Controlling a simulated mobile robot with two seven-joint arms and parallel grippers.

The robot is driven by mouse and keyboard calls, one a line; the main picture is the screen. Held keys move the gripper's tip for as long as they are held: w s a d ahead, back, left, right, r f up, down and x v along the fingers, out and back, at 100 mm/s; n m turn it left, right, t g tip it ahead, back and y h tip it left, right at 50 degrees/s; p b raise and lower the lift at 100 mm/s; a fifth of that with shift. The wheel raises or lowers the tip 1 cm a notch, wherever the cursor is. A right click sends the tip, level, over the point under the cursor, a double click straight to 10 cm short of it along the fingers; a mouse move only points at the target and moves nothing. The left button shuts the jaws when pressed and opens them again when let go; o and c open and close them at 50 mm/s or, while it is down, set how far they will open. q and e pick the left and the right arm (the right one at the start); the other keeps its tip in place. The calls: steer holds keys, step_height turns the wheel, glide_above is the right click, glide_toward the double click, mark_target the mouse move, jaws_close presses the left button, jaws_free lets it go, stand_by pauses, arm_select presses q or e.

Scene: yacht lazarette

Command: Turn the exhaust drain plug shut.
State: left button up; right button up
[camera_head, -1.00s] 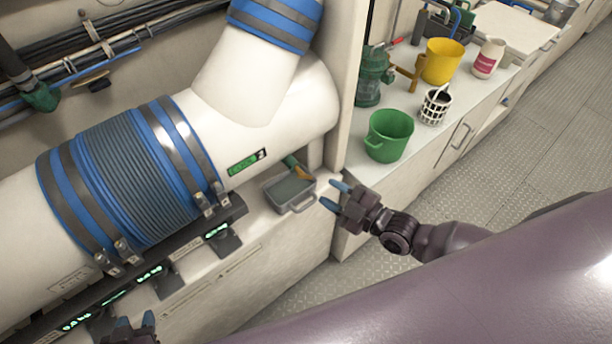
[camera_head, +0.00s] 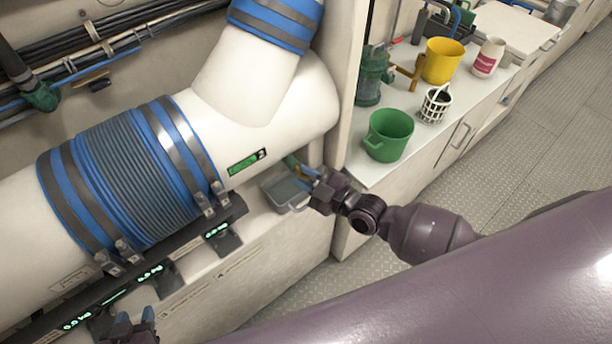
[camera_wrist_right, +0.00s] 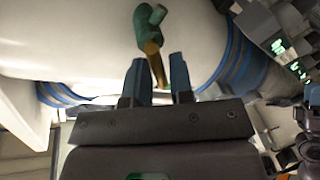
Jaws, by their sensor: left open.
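The exhaust drain plug has a green body (camera_wrist_right: 147,25) and a brass handle (camera_wrist_right: 153,60), and hangs under the white exhaust pipe (camera_head: 285,110). In the head view only a little of it (camera_head: 292,163) shows beside my right gripper (camera_head: 306,188). In the right wrist view my right gripper (camera_wrist_right: 157,62) is open, its two blue-grey fingers on either side of the brass handle's lower end. Gaps show between handle and fingers; contact is not visible. My left gripper (camera_head: 135,320) is open and empty at the bottom left of the head view.
A grey drip tray (camera_head: 283,196) sits below the plug, close to my right gripper. The ribbed hose with blue bands (camera_head: 130,175) lies left.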

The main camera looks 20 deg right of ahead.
arm_select(q)
steer(key=shift+s+f, duration=0.15)
steer(key=shift+s, duration=0.05)
arm_select(e)
jaws_close()
